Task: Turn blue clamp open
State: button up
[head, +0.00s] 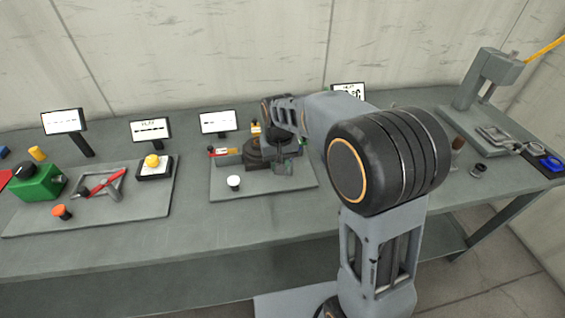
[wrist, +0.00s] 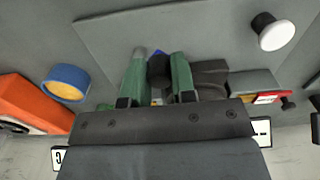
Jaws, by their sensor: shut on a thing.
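My gripper (wrist: 160,65) is shut, its two green fingers on either side of a dark round knob (wrist: 159,70). In the head view, my arm reaches down over the middle base plate (head: 222,190), and my dark gripper body covers much of the fixture there. I cannot tell how far the clamp is turned.
A white knob (head: 233,182) stands on the plate's front; it also shows in the wrist view (wrist: 272,32). An orange block (wrist: 32,102) with a blue round part (wrist: 67,82) lies beside the plate. A green box (head: 38,184) stands left, a grey press (head: 490,75) right. Small screens line the back.

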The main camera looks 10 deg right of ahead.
jog(key=shift+w+a+m, duration=0.1)
jog(key=shift+a+m, duration=0.05)
jog(key=shift+m, duration=0.15)
dwell(0.4)
jog(key=o, duration=0.9)
notch_tip(320, 180, up, 14)
jog(key=shift+f, duration=0.1)
dwell(0.4)
jog(key=shift+n+t, duration=0.3)
jog(key=shift+n, duration=0.2)
jog(key=f, duration=0.2)
jog(key=s+f, duration=0.1)
jog(key=f, duration=0.1)
jog(key=shift+d, duration=0.25)
jog(key=shift+s+d+f+m+t, duration=0.15)
jog(key=shift+s+d+f+t, duration=0.8)
jog(key=shift+s, duration=1.7)
jog(key=shift+s+d+f+m+t, duration=0.1)
jog(key=shift+s+d+f, duration=0.4)
jog(key=shift+s+d, duration=1.6)
jog(key=shift+s+d+f+m+t, duration=0.15)
jog(key=shift+s+d+f+t, duration=0.5)
jog(key=shift+s, duration=2.6)
